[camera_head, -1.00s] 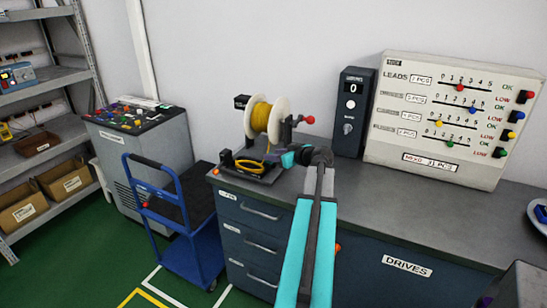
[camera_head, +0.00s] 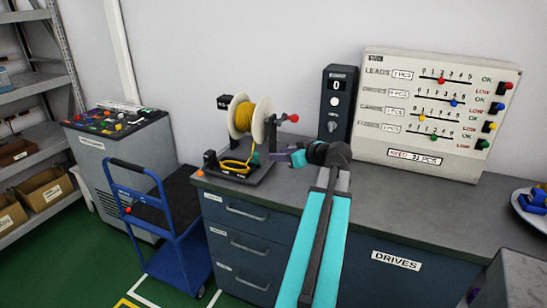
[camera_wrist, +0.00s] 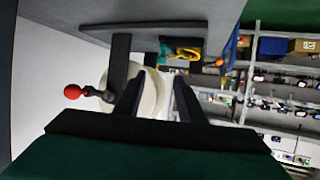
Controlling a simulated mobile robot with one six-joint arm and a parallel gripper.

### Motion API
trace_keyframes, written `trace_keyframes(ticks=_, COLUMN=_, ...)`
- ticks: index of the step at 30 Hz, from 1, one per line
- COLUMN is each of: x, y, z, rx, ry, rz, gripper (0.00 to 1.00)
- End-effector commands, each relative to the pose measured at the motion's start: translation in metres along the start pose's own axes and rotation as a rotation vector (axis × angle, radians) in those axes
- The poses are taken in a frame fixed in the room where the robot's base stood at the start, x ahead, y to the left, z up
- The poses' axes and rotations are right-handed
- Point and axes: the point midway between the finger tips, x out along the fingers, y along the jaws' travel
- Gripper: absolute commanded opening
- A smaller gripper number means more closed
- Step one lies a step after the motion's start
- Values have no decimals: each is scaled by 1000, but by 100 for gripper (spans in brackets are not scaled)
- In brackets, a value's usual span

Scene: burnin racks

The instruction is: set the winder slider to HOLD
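The winder stands on the left end of the grey bench, with a white spool of yellow wire (camera_head: 244,118), a dark base (camera_head: 238,176) and a red-knobbed crank (camera_head: 293,118). A small teal-green piece (camera_head: 256,158) shows beside the yellow coil at the base; it also shows in the wrist view (camera_wrist: 166,48). I cannot tell whether it is the slider, and no HOLD mark is readable. My gripper (camera_head: 270,158) is just right of the base, pointing at it. In the wrist view its fingers (camera_wrist: 160,80) are apart with nothing held between them; the white spool shows behind them.
A dark control box (camera_head: 337,103) and a white panel of coloured sliders (camera_head: 430,115) stand right of the winder. A blue cart (camera_head: 170,235) is left of the bench. The bench front right of my arm is clear.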

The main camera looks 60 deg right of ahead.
Motion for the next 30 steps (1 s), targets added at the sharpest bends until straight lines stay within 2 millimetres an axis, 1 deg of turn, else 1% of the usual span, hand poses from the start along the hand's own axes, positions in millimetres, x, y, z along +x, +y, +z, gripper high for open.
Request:
trace_keyframes(ticks=3, x=-12, y=0, z=1, rx=0, ry=0, rz=2, gripper=36)
trace_keyframes(ticks=7, x=-18, y=0, z=0, rx=0, ry=0, rz=1, gripper=36)
trace_keyframes(ticks=30, x=-20, y=1, z=1, rx=1, ry=0, rz=2, gripper=36)
